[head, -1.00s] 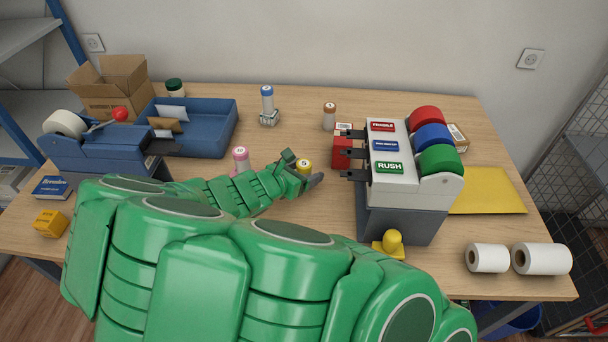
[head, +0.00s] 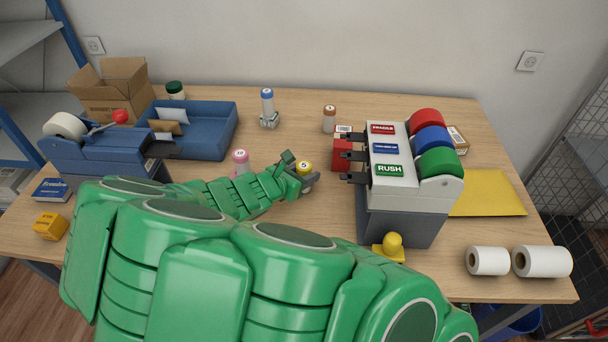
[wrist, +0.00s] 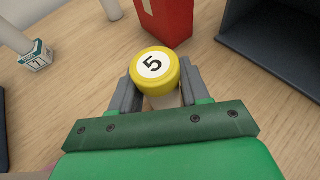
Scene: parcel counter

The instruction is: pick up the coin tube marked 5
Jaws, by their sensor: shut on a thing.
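The coin tube marked 5 (wrist: 154,68) has a yellow cap with a black 5 on a white disc. In the wrist view it stands between the two grey fingers of my gripper (wrist: 155,92), which are shut on it from both sides. In the head view its yellow cap (head: 305,167) shows at the end of my green arm, beside my gripper (head: 303,180). The lower part of the tube is hidden by my gripper, so I cannot tell whether it touches the table.
A pink-capped tube (head: 240,157) stands just left of my gripper. The label dispenser (head: 405,200) and a red box (head: 342,153) stand close on the right. A blue-capped tube (head: 267,100) and a brown-capped tube (head: 329,118) stand farther back.

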